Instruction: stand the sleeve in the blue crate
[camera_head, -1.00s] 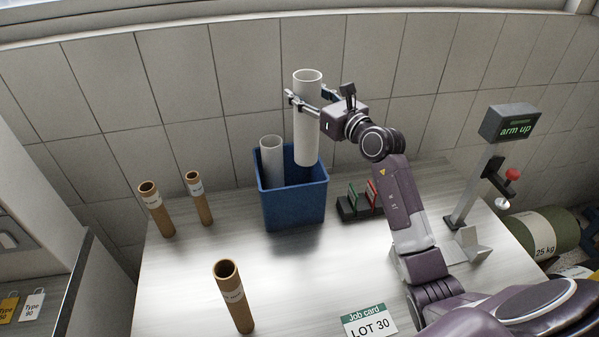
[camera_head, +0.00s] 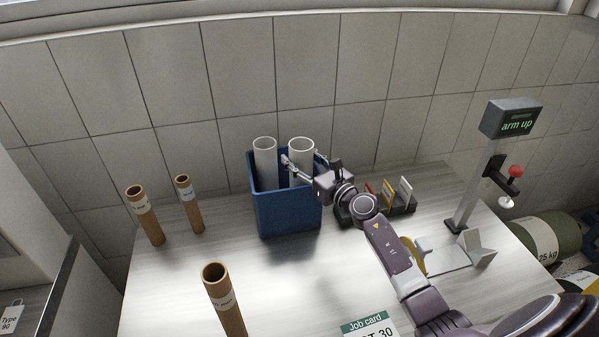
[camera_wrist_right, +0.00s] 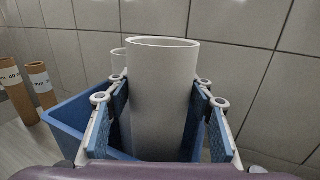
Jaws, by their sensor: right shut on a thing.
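The white sleeve (camera_head: 301,148) stands upright in the right part of the blue crate (camera_head: 288,213), with its top above the rim. My right gripper (camera_head: 302,165) is shut on it near the crate's rim, one finger on each side. In the right wrist view the sleeve (camera_wrist_right: 162,95) fills the space between the fingers, and the crate (camera_wrist_right: 75,118) is around and below it. The sleeve's lower end is hidden by the crate wall, so I cannot tell whether it touches the bottom. My left gripper is not in view.
A second white tube (camera_head: 264,152) stands in the crate's left part. Brown tubes (camera_head: 144,215), (camera_head: 188,204) and (camera_head: 225,300) stand on the table. A card rack (camera_head: 400,205) is right of the crate. A post with an "arm up" display (camera_head: 511,119) stands at right.

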